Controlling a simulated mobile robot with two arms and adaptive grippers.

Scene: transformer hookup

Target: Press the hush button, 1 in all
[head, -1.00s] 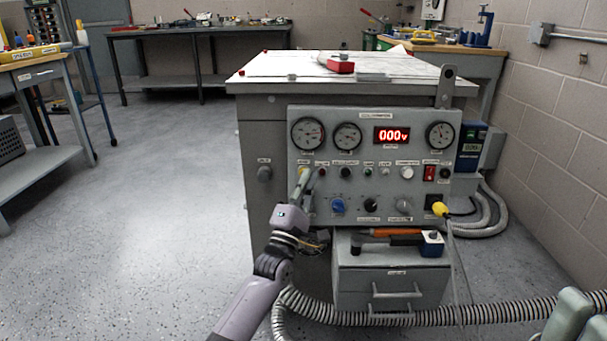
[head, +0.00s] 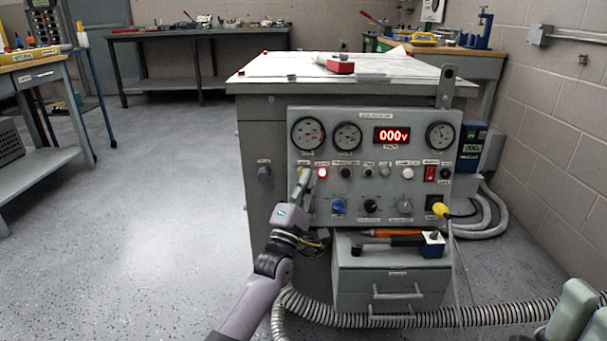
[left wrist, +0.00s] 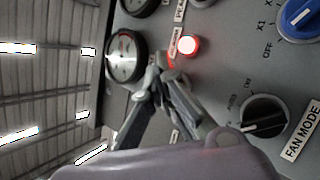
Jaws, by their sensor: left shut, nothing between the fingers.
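The grey control panel (head: 375,215) carries a row of small buttons and lamps below its gauges. A small yellow button (head: 301,170) at the left end of that row is mostly hidden by my fingertips; I cannot read its label. My left gripper (head: 304,174) is shut and empty, its tips at the panel face by this button; I cannot tell whether they touch. In the left wrist view the shut fingertips (left wrist: 160,62) are beside a glowing red lamp (left wrist: 188,46). That lamp also glows in the head view (head: 322,173).
A blue knob (head: 338,206) and a black knob (head: 371,206) sit below the row. A drawer unit (head: 393,284) and a ribbed hose (head: 450,317) are below. Floor at left is clear.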

